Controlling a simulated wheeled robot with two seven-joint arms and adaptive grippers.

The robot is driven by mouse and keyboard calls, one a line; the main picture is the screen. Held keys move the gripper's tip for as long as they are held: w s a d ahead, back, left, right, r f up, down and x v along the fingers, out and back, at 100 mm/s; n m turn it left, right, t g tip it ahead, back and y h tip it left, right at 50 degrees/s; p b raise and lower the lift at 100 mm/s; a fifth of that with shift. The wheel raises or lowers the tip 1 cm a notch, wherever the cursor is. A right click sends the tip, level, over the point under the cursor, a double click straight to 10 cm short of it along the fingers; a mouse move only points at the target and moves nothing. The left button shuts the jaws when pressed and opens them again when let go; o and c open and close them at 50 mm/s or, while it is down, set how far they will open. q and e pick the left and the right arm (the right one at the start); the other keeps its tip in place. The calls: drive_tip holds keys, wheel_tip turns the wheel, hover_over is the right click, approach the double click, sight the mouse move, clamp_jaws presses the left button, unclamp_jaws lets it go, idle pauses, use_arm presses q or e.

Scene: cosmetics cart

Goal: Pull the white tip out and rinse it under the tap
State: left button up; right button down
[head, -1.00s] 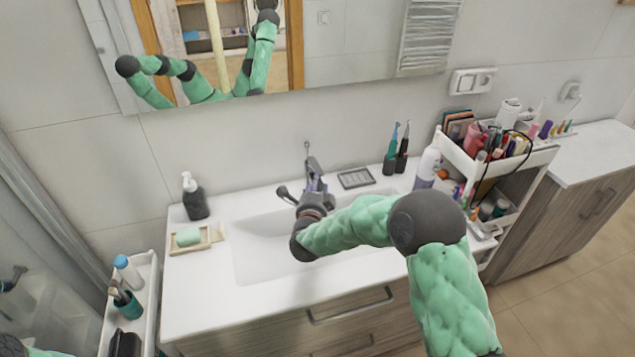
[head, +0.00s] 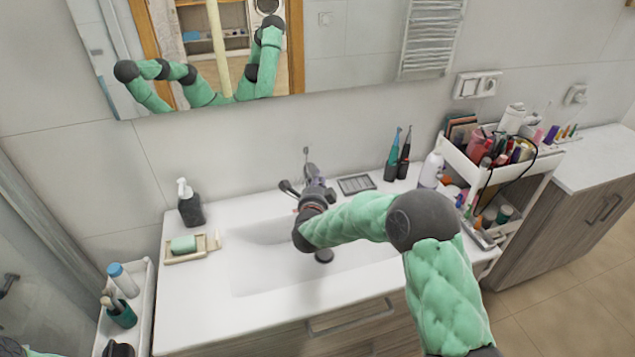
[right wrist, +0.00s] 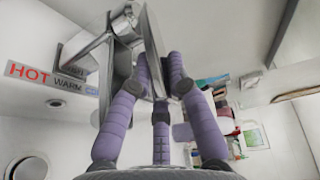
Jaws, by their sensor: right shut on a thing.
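The chrome tap (head: 288,188) stands at the back of the white sink. My right gripper (head: 315,187) is at the tap and hides much of it. In the right wrist view, the purple fingers of my right gripper (right wrist: 161,75) are closed around a slim chrome part of the tap (right wrist: 152,45). I cannot tell whether that part is the lever or the spout. I cannot pick out the white tip for certain; a small pale piece (head: 217,240) stands beside the soap dish (head: 172,259). My left gripper is out of view. I see no running water.
A dark soap bottle (head: 191,208) stands left of the basin (head: 255,280). A crowded cosmetics cart (head: 525,178) stands at the right. A HOT/WARM label (right wrist: 48,77) shows in the right wrist view.

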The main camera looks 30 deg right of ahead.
drive_tip(key=shift+s+a+f, duration=0.1)
drive_tip(key=shift+f, duration=0.15)
drive_tip(key=r+g+p, duration=0.1)
drive_tip(key=p, duration=0.2)
drive_tip(key=shift+r+y, duration=0.15)
drive_tip(key=shift+y, duration=0.25)
drive_tip(key=shift+n+g+p, duration=0.4)
drive_tip(key=shift+p, duration=0.25)
drive_tip(key=c, duration=1.2)
unclamp_jaws()
drive_tip(key=shift+o, duration=0.2)
drive_tip(key=shift+s+r, duration=0.2)
drive_tip(key=shift+r, duration=0.05)
drive_tip(key=shift+s+a+r, duration=0.2)
drive_tip(key=shift+a+r, duration=0.05)
drive_tip(key=shift+a, duration=0.05)
drive_tip(key=v, duration=1.1)
drive_tip(key=shift+s, duration=0.15)
